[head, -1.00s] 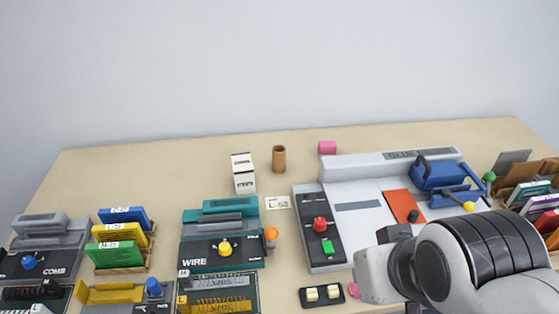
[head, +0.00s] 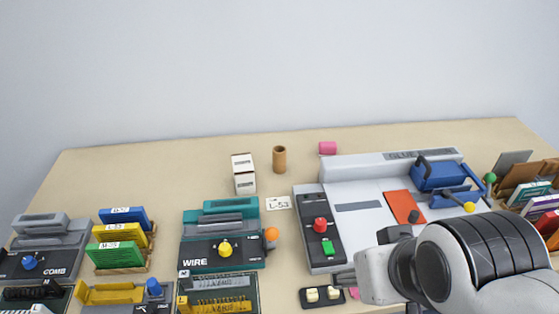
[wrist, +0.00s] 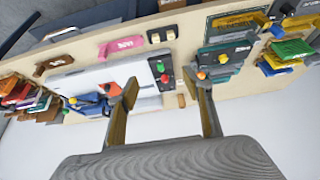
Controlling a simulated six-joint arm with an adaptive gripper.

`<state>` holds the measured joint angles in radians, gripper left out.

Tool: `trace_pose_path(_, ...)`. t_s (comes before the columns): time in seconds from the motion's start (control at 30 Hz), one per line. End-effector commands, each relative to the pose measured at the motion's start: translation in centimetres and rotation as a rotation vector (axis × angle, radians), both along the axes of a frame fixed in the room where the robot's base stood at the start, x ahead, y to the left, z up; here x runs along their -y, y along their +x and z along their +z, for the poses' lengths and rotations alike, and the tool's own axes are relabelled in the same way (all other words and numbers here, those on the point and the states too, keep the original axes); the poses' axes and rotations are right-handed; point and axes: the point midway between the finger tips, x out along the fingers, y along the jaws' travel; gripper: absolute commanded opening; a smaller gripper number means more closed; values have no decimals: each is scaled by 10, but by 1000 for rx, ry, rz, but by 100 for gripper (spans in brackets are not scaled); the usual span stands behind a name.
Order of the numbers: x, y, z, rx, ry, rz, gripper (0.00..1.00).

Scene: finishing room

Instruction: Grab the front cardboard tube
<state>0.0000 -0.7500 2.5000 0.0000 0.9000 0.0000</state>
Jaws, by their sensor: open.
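A brown cardboard tube (head: 279,159) stands upright near the back of the table in the head view, just right of a white box. It is the only tube I can make out there. A small tan shape that looks like the tube (wrist: 181,101) shows in the wrist view, near the right finger. My gripper (wrist: 160,78) is open with nothing between its fingers. In the head view it is largely hidden by my own wrist at the lower right, well in front of the tube and to its right.
The white box (head: 244,174) stands close left of the tube. The table behind the tube is clear.

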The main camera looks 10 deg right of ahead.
Motion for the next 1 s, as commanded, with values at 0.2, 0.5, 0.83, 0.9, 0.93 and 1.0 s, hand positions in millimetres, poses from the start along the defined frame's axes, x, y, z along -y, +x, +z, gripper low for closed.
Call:
trace_pose_path(0.2,-2,7,2,8,6,6,50)
trace_pose_path(0.5,-17,56,15,63,42,36,50)
trace_pose_path(0.83,-40,137,30,160,94,64,50)
trace_pose_path(0.9,-44,154,32,180,103,66,50)
trace_pose_path(0.93,-46,161,33,190,107,67,50)
trace_pose_path(1.0,-50,179,34,210,115,67,50)
